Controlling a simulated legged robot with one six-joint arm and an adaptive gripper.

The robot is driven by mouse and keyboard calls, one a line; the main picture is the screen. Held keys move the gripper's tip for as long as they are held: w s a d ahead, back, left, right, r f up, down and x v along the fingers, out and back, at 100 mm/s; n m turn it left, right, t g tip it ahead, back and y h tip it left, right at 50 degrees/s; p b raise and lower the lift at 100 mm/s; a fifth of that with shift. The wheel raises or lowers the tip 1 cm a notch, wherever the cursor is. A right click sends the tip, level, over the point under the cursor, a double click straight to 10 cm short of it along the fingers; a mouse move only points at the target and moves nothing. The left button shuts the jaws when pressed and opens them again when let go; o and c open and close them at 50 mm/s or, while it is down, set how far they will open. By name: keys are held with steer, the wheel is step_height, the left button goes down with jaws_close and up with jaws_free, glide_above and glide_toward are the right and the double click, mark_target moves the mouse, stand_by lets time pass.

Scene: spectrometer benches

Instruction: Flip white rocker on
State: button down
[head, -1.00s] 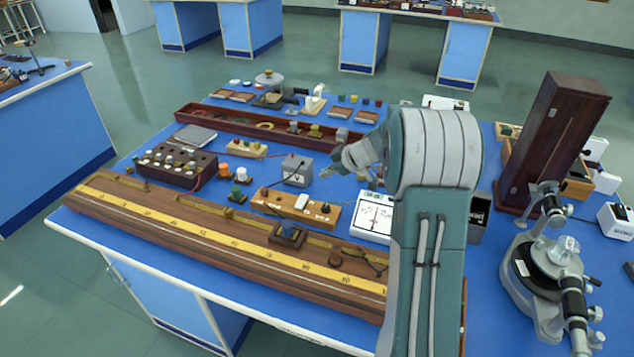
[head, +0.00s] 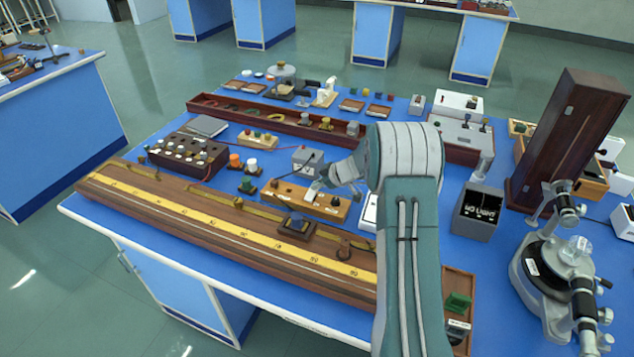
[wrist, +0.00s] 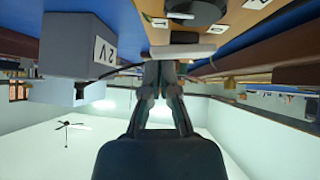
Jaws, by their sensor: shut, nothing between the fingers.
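The wooden switch board (head: 283,194) lies on the blue bench, behind the long scale board. A white rocker (head: 308,196) sits on it. In the wrist view, which is upside down, the white rocker (wrist: 184,51) lies right at my fingertips, with a dark round knob and small white labels beyond it. My gripper (wrist: 164,62) is shut and empty. Its tips look very close to the rocker; I cannot tell whether they touch it. In the head view my gripper (head: 321,184) is low over the board, and my arm comes in from the right.
A grey box labelled 2V (wrist: 75,44) stands beside my gripper; it also shows in the head view (head: 308,160). The long scale board (head: 215,226) runs in front. A dark plug block (head: 188,153) stands left, a dark wooden column (head: 568,135) right.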

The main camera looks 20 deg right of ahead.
steer(key=shift+w+d+f+y, duration=0.1)
steer(key=shift+f+y, duration=0.2)
steer(key=shift+f, duration=0.05)
steer(key=shift+r, duration=0.1)
steer(key=shift+s+a+r, duration=0.3)
steer(key=shift+s+a, duration=0.25)
steer(key=shift+a, duration=0.05)
